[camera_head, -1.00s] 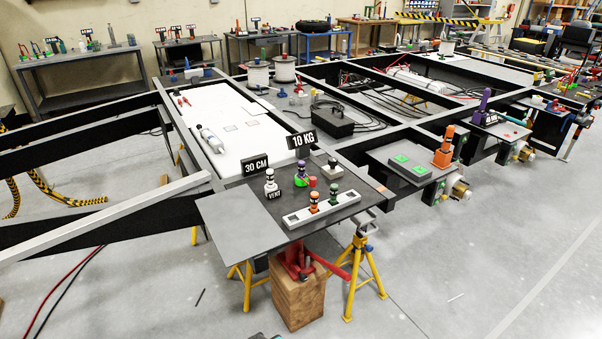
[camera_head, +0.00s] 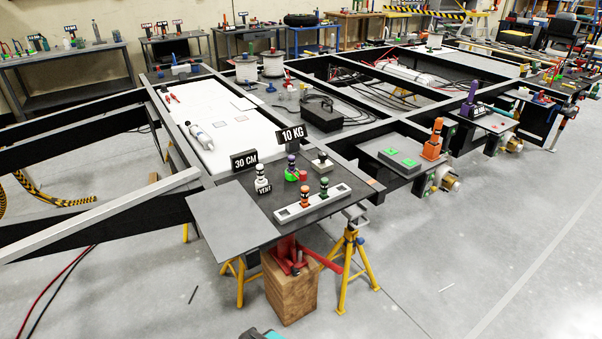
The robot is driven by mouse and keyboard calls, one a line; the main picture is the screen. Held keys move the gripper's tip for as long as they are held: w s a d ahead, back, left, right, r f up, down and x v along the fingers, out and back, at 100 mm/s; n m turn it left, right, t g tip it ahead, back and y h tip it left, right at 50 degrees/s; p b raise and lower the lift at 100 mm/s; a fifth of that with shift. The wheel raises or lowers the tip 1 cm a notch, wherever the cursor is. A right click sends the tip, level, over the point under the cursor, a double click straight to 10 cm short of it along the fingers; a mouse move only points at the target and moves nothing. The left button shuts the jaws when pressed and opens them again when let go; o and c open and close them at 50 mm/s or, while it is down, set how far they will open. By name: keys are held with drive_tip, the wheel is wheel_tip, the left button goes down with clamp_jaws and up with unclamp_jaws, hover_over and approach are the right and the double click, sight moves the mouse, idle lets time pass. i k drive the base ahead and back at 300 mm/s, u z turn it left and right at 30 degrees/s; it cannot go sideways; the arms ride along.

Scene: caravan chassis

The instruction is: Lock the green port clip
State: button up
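A pale rail (camera_head: 313,203) lies near the front of the dark plate (camera_head: 252,208) at the chassis's near corner. I cannot tell which green part is the port clip, or whether any clip is locked.
A white fitting (camera_head: 262,181) on a "VENT" block and signs "30 CM" (camera_head: 244,160) and "10 KG" (camera_head: 291,135) stand behind the rail. A yellow stand (camera_head: 352,262) is below the plate. A dark and teal object (camera_head: 264,334) is cut off at the bottom edge.

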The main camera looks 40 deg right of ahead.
sight(303, 174)
drive_tip(key=z, duration=4.65)
drive_tip(key=i, duration=0.1)
drive_tip(key=u, duration=2.95)
drive_tip(key=k, duration=0.35)
drive_tip(key=u, duration=3.5)
drive_tip(key=i, duration=0.1)
drive_tip(key=z, duration=1.8)
